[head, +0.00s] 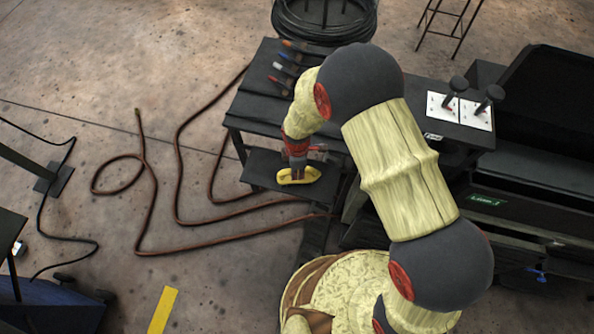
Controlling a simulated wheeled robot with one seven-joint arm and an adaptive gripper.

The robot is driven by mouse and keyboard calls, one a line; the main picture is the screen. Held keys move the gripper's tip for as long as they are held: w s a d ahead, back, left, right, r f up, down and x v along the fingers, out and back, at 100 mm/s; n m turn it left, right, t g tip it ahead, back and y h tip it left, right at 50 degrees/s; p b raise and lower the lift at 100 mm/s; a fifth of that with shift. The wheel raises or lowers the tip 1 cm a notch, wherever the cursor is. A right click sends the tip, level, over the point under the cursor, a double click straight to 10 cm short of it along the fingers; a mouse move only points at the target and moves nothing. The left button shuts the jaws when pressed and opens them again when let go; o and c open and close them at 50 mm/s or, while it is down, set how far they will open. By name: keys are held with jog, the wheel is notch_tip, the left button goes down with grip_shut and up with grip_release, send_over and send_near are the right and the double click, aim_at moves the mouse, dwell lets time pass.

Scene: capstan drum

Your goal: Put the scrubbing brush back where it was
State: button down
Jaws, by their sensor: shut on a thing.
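The scrubbing brush appears to be the yellow oblong thing (299,175) at the end of my arm, over a small dark lower shelf (262,165) beside the black table. My gripper (297,160) points down and is shut on it. The gripper's wrist covers part of the brush's top. I cannot tell from this one view whether the brush touches the shelf or hangs just above it.
Several hand tools (283,72) lie on the black table (250,100). Two levers (456,88) stand on white plates at the right. A coil of dark cable (325,18) is behind. A brown rope (150,215) loops over the floor at left.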

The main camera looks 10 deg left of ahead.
jog(key=c, duration=1.7)
grip_release()
jog(key=shift+f, duration=0.1)
notch_tip(320, 180, up, 12)
jog(key=p, duration=0.3)
jog(key=shift+p, duration=0.35)
jog(key=shift+r, duration=0.2)
jog(key=d+r+m+t, duration=0.1)
jog(key=d+r+m, duration=0.5)
jog(key=r, duration=0.7)
jog(key=d+r+m+t, duration=0.2)
jog(key=d+r+m, duration=0.2)
jog(key=d+r, duration=0.65)
jog(key=s+d+r+m+t, duration=0.1)
jog(key=s+d+r+m, duration=0.2)
jog(key=s+r+m, duration=0.1)
jog(key=s+d+r+m, duration=0.3)
jog(key=s+d+r, duration=0.1)
jog(key=s+r, duration=0.1)
jog(key=s+d+r+m+t, duration=0.1)
jog(key=s+d+r+m, duration=0.3)
jog(key=s, duration=0.1)
jog(key=shift+s+d+r+m+t, duration=0.1)
jog(key=shift+d+r+m+t, duration=0.1)
jog(key=shift+m+t, duration=0.1)
